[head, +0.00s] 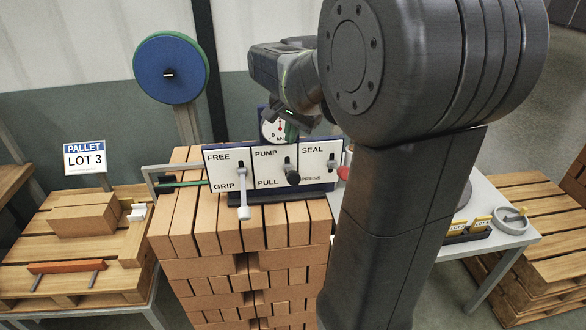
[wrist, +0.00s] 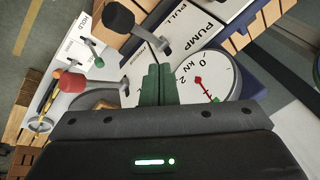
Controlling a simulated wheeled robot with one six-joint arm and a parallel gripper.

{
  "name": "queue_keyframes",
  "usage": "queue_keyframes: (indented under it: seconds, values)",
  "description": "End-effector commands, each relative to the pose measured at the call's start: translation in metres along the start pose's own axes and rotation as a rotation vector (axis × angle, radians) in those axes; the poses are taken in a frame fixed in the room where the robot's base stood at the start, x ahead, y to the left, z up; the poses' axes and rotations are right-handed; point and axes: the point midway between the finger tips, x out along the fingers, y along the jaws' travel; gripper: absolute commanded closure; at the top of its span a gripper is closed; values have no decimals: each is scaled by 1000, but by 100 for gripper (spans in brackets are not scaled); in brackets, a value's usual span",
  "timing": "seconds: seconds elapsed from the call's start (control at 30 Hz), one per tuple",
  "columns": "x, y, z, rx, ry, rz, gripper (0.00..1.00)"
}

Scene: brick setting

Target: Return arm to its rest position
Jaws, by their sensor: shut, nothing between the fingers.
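The white gauge (head: 272,128), marked kN and with a red needle, also shows in the wrist view (wrist: 212,82) right beside the fingers. The white FREE/GRIP lever (head: 244,206) points down to GRIP. The black PUMP/PULL knob (head: 292,177) also shows in the wrist view (wrist: 118,15).
A stack of bricks (head: 262,265) stands under the panel. A blue disc (head: 170,69) rises on a post behind. A pallet (head: 68,278) with bricks and a LOT 3 sign (head: 85,157) is left. A grey table (head: 505,231) with a dish (head: 511,221) is right.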

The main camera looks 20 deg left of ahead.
Motion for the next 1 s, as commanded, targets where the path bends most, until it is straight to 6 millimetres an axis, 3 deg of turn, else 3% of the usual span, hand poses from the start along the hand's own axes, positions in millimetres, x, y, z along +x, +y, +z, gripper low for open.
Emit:
queue_keyframes:
  seconds: [0.47,1.0]
  values:
    - [2,1,1,0,0,0,100]
    - [31,21,22,0,0,0,100]
